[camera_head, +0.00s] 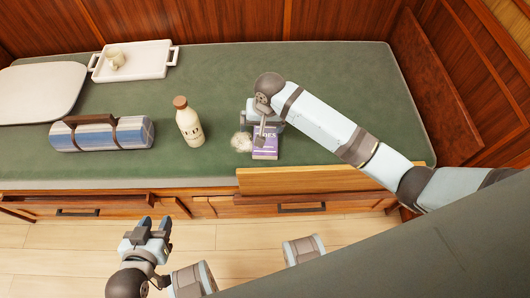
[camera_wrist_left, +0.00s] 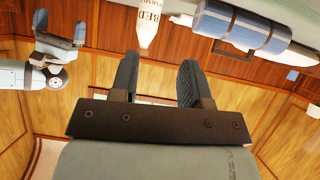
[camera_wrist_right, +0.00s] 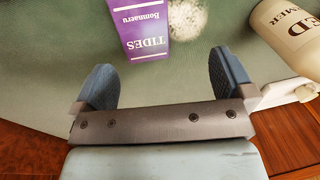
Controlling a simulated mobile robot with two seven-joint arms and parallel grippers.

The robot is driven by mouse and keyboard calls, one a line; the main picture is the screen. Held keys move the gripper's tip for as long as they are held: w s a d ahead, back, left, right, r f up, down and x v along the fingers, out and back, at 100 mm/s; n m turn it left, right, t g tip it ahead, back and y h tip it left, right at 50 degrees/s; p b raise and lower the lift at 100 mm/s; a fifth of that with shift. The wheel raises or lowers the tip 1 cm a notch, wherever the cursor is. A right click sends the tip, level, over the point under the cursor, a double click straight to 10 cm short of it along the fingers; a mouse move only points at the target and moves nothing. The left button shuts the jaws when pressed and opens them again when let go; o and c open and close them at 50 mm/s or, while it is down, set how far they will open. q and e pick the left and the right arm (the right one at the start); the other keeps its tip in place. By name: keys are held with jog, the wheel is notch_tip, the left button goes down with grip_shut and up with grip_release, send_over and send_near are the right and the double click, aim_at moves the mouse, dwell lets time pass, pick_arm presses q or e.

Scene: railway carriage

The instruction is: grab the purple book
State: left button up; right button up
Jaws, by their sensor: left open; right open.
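The purple book (camera_head: 266,143), with "TIDES" on its cover, lies on the green seat near its front edge. It also shows at the top of the right wrist view (camera_wrist_right: 145,28). My right gripper (camera_head: 262,124) is over the book's far end in the head view, hiding part of it. In the right wrist view its fingers (camera_wrist_right: 162,62) are spread and empty, with the book beyond the fingertips. Whether they touch it I cannot tell. My left gripper (camera_head: 154,226) is open and empty over the floor in front of the seat; its fingers (camera_wrist_left: 158,62) show apart in the left wrist view.
A pale fuzzy ball (camera_head: 242,142) lies right beside the book. A cream bottle (camera_head: 189,125) stands further left, then a strapped blue roll (camera_head: 100,135). A white tray (camera_head: 150,60) with a mug (camera_head: 115,60) and a pillow (camera_head: 40,92) lie behind. The seat's right side is clear.

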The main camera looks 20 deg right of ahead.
aim_at(265, 134)
jog(key=shift+m+g+h, duration=0.6)
jog(key=shift+h, duration=0.1)
jog(key=f+b, duration=0.1)
jog(key=f, duration=0.2)
jog(key=w+d+f+b, duration=0.1)
jog(key=f+b, duration=0.1)
jog(key=w+d+f+b, duration=0.1)
jog(key=f, duration=0.2)
jog(key=shift+w+f, duration=0.1)
jog(key=shift+f, duration=0.25)
jog(key=f, duration=0.1)
jog(key=f+b, duration=0.2)
jog(key=shift+w+d+f, duration=0.1)
jog(key=shift+w+f, duration=0.2)
jog(key=shift+f, duration=0.6)
pick_arm(q)
jog(key=shift+w+d+r+t+h, duration=0.15)
jog(key=shift+w+d+t+h, duration=0.25)
jog(key=shift+d, duration=0.2)
jog(key=shift+w+d+r+t+h, duration=0.15)
jog(key=shift+w+d+t+h, duration=0.2)
jog(key=shift+d+t, duration=0.2)
pick_arm(e)
jog(key=shift+r, duration=0.1)
jog(key=c, duration=0.7)
